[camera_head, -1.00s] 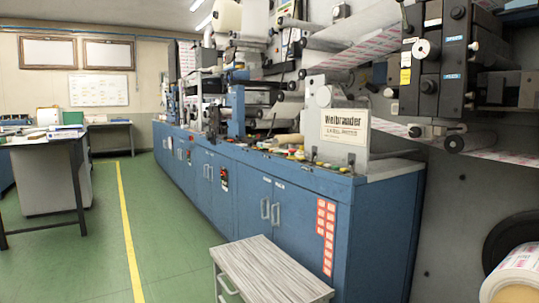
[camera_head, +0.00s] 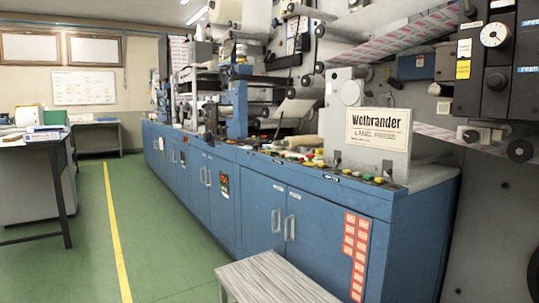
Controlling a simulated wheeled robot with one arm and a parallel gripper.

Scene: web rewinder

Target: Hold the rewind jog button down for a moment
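A row of small coloured buttons, red, yellow and green (camera_head: 300,157), runs along the top front edge of the blue label press cabinet (camera_head: 262,205). The buttons are too small to read, so I cannot tell which one is the rewind jog button. More controls and a white dial (camera_head: 494,35) sit on a dark panel at the upper right. My gripper is not in view.
A grey slatted stool or step (camera_head: 272,278) stands close in front of the cabinet. A dark-legged table (camera_head: 62,190) with papers stands at the left. Green floor with a yellow line (camera_head: 117,235) lies clear between them. A "Welbrander" sign (camera_head: 378,128) stands on the press.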

